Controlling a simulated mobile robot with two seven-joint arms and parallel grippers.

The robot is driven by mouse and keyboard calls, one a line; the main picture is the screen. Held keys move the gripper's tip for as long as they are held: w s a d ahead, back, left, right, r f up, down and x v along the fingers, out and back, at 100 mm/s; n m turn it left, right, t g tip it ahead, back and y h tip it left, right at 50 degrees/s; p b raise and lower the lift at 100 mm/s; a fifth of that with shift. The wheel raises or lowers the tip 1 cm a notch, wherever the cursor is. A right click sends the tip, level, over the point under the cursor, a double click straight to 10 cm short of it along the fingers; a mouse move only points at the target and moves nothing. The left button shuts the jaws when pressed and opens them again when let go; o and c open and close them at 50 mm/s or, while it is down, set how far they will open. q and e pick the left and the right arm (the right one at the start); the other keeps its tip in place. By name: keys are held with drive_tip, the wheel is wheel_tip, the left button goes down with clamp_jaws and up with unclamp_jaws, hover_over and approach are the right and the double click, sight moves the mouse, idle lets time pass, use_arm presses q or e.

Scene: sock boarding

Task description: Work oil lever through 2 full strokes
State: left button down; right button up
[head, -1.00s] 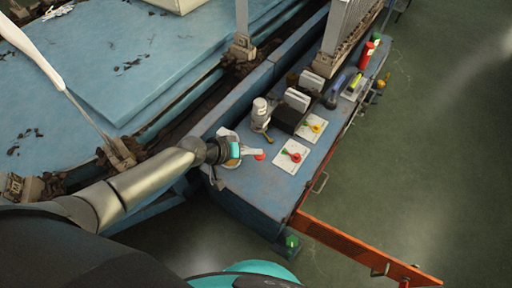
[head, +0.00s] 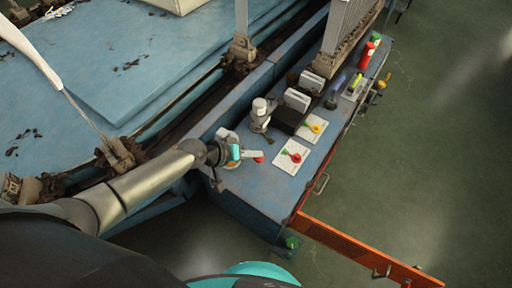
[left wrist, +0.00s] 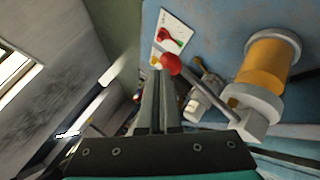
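The oil lever is a pale metal rod (left wrist: 207,95) with a red ball knob (left wrist: 172,64). It runs to a pump with an amber reservoir (left wrist: 268,65), right in the left wrist view. My left gripper (left wrist: 160,74) has its two dark fingers close together, with only a thin gap and nothing seen between them. Its tips are right beside the red knob; I cannot tell whether they touch. In the head view my left gripper (head: 262,154) reaches over the near end of the blue bench, and the red knob (head: 259,160) shows just below its tips. My right gripper is out of view.
The blue bench (head: 245,185) carries a white plate with a red-and-green handle (head: 291,155), another plate with a yellow handle (head: 313,127) and a white-capped fitting (head: 260,108). An orange bar (head: 350,248) juts out at lower right. Green floor (head: 430,150) is open at right.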

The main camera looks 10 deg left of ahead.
use_arm(q)
drive_tip(key=shift+f, duration=0.6)
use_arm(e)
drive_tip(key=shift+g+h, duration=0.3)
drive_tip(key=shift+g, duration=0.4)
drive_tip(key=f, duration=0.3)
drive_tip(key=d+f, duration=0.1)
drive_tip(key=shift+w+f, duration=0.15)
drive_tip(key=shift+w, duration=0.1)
use_arm(q)
drive_tip(key=shift+w+d+r+p, duration=0.1)
drive_tip(key=shift+w+r+p, duration=0.15)
drive_tip(key=shift+r+p, duration=0.8)
drive_tip(key=shift+w+d+r+p, duration=0.1)
drive_tip(key=shift+w+r+p, duration=0.1)
drive_tip(key=shift+r+p, duration=0.75)
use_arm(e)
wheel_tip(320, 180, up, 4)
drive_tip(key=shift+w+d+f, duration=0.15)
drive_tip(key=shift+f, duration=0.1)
use_arm(q)
drive_tip(key=r+p, duration=0.4)
drive_tip(key=r, duration=0.1)
drive_tip(key=shift+w+a+r+p, duration=0.1)
drive_tip(key=shift+w+r+p, duration=0.1)
drive_tip(key=shift+r+p, duration=0.15)
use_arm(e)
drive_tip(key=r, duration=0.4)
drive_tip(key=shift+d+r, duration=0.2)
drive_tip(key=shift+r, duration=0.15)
